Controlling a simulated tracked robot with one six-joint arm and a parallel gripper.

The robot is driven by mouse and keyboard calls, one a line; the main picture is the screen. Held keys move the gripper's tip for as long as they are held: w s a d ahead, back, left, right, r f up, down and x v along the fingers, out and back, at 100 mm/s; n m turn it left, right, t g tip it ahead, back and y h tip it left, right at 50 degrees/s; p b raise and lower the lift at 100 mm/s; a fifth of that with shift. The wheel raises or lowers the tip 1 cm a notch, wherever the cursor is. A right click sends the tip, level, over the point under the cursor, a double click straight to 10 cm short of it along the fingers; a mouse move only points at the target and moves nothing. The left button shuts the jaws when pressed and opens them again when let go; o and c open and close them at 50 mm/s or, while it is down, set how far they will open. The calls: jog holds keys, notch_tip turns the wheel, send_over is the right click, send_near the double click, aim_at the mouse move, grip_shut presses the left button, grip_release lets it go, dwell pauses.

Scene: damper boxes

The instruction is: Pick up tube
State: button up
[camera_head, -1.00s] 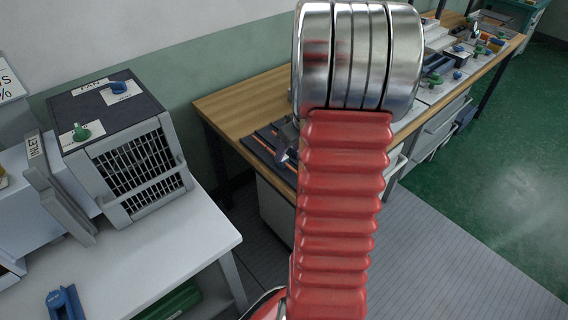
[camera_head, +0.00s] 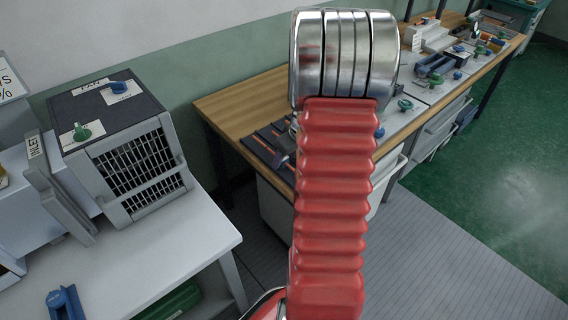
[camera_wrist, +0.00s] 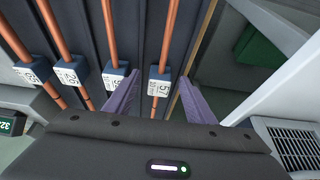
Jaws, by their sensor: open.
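Several copper tubes lie side by side on a dark rack (camera_wrist: 140,25) in the wrist view, each with a numbered blue-and-white tag. The rightmost tube (camera_wrist: 170,40) runs between my fingertips, with its tag (camera_wrist: 160,80) just between the fingers. Another tube (camera_wrist: 108,22) lies to the left of my left finger. My gripper (camera_wrist: 159,76) is open, its two purple fingers apart and nothing held between them. In the head view my arm hides most of the rack, and only its dark left part (camera_head: 262,150) shows on the wooden bench.
The wooden bench (camera_head: 225,105) runs along the wall with blue and green fittings farther along. A grey fan box (camera_head: 140,175) stands on a white table (camera_head: 190,245) at left. Open floor (camera_head: 480,200) lies at right.

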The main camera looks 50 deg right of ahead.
aim_at(285, 159)
jog(key=shift+c, duration=0.6)
jog(key=c, duration=1.1)
jog(key=shift+o, duration=0.2)
jog(key=shift+r, duration=0.1)
notch_tip(285, 159, up, 10)
jog(key=shift+a, duration=0.1)
